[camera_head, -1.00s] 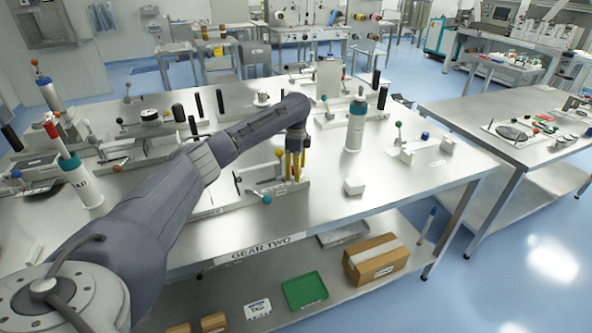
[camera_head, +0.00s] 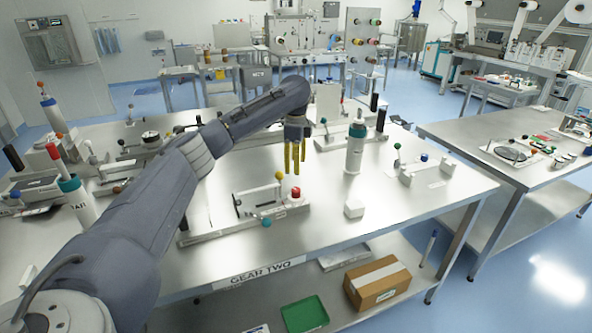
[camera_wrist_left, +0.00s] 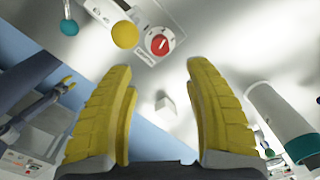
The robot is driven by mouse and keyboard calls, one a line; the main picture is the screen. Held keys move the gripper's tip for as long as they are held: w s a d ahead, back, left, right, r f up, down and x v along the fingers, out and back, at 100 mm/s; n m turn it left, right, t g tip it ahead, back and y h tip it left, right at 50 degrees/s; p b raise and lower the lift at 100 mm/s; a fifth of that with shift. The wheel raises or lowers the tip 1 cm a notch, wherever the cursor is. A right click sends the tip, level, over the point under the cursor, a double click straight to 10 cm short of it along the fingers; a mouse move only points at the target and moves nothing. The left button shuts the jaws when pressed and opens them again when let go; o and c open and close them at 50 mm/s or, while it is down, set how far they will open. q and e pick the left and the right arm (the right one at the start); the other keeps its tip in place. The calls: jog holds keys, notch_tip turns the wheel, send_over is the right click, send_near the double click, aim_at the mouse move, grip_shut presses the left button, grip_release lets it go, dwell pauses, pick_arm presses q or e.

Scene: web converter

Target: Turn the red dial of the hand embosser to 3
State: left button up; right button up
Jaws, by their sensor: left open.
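The hand embosser (camera_head: 245,222) stands near the front of the GEAR TWO table, with a lever, a yellow ball knob and a teal ball knob. Its red dial (camera_head: 295,192) is on the right end. In the left wrist view the red dial (camera_wrist_left: 160,44) sits on a white marked plate, with a pale line on its face; the numbers are too small to read. My left gripper (camera_head: 294,172) is open and empty, above and apart from the dial, yellow fingers pointing down. Yellow fingers at the left of the wrist view look like my right gripper (camera_wrist_left: 66,84), small and unclear.
A white block (camera_head: 354,209) lies right of the embosser. A teal-topped bottle (camera_head: 355,148) stands behind it. Another fixture with green and blue knobs (camera_head: 425,170) is further right. The tabletop between the block and the right edge is mostly clear.

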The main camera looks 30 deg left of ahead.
pick_arm(q)
jog(key=shift+r, duration=0.2)
notch_tip(320, 180, up, 5)
jog(key=n, duration=1.3)
send_over(296, 189)
jog(key=shift+n, duration=0.3)
notch_tip(296, 189, down, 17)
jog(key=shift+d, duration=0.1)
jog(key=shift+c, duration=0.4)
grip_shut()
